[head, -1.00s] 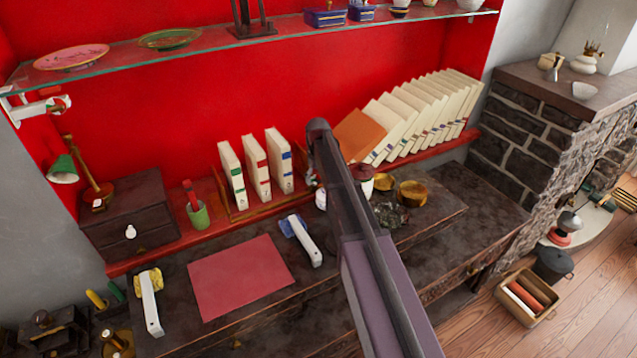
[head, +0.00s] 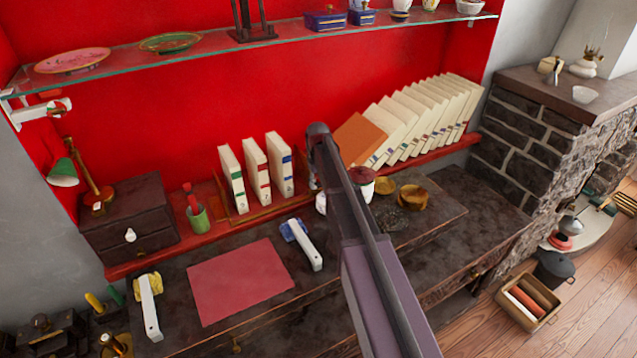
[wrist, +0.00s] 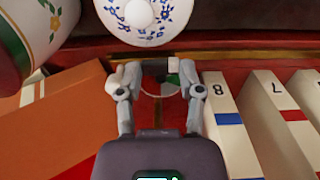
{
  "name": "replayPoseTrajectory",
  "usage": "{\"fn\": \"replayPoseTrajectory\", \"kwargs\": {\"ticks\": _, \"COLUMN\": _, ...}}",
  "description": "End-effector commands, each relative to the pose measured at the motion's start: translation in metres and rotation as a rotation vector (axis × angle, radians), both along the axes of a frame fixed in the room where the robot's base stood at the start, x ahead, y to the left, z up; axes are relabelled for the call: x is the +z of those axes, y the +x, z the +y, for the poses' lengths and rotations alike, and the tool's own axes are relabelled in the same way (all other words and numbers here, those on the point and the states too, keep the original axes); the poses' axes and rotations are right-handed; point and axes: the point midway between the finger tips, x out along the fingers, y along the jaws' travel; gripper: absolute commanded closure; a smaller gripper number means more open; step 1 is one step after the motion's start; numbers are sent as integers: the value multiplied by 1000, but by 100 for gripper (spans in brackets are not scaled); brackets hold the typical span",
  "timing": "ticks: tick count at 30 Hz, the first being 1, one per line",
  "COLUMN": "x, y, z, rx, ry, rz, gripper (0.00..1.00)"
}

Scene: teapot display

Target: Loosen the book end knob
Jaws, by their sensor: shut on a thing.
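My gripper (wrist: 160,82) shows in the wrist view with its two fingers some way apart, closed on a small round piece (wrist: 160,88) between them. The piece shows patches of red, green and white; I take it to be the book end knob, partly hidden by the fingers. White book 8 (wrist: 222,105) and book 7 (wrist: 290,115) stand right of the fingers, and an orange book (wrist: 50,130) lies left. In the head view my arm hides most of the gripper beside the three books (head: 256,170) in the wooden book end (head: 260,210).
A white lid with blue flowers (wrist: 140,18) and a white painted pot (wrist: 38,35) are close to the fingers. Several leaning books (head: 410,115) and the orange book (head: 362,138) stand to the right. A glass shelf (head: 200,55) runs above.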

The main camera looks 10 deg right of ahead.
Motion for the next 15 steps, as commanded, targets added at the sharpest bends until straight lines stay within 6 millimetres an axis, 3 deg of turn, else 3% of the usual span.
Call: {"fn": "replayPoseTrajectory", "kwargs": {"ticks": 15, "x": -4, "y": -4, "z": 5, "rx": 1, "ry": -217, "rz": -69, "gripper": 99}}
